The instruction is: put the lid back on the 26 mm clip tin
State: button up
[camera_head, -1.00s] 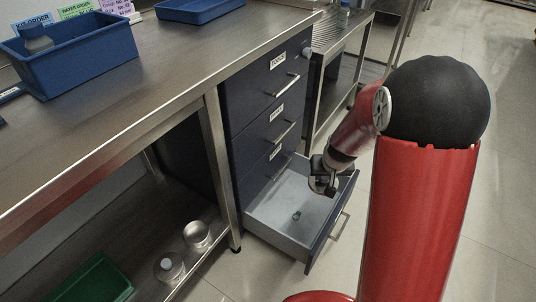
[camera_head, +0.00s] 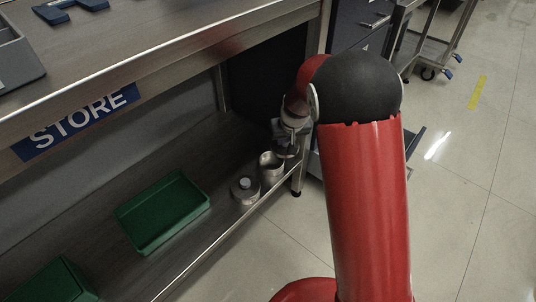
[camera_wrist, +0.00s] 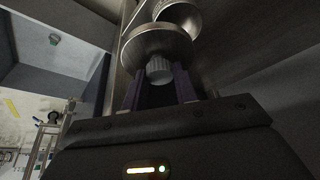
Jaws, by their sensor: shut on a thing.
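My gripper (camera_head: 286,140) is shut on the knob of a round metal lid (camera_wrist: 155,44). In the wrist view the knob sits between the fingers of my gripper (camera_wrist: 159,78). In the head view the held lid (camera_head: 286,153) is small and partly covered by the gripper. It hangs beside and slightly above an open metal tin (camera_head: 270,163) on the lower shelf; a round metal rim (camera_wrist: 180,16) shows beyond the lid in the wrist view. A second tin (camera_head: 245,190), with a knobbed lid on, stands next to the open one. No tin's label is readable.
The lower shelf (camera_head: 205,235) carries a green tray (camera_head: 160,212) and another green container (camera_head: 55,283). A table leg (camera_head: 299,178) stands close to the right of the tins, and the bench top overhangs them.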

aim_at(272, 143)
jog(key=shift+n, duration=0.5)
jog(key=a, duration=0.1)
jog(key=a+f+b, duration=0.1)
jog(key=a, duration=0.1)
jog(key=w+a+f, duration=0.1)
jog(key=shift+w+a+b, duration=0.1)
jog(key=shift+a+b, duration=0.1)
jog(key=shift+b, duration=0.15)
jog(key=shift+f+b, duration=2.15)
jog(key=shift+f, duration=0.9)
jog(key=shift+d+f, duration=0.1)
jog(key=shift+f, duration=0.05)
jog(key=o, duration=1)
jog(key=shift+o, duration=0.5)
jog(key=o, duration=0.4)
jog(key=shift+o, duration=0.2)
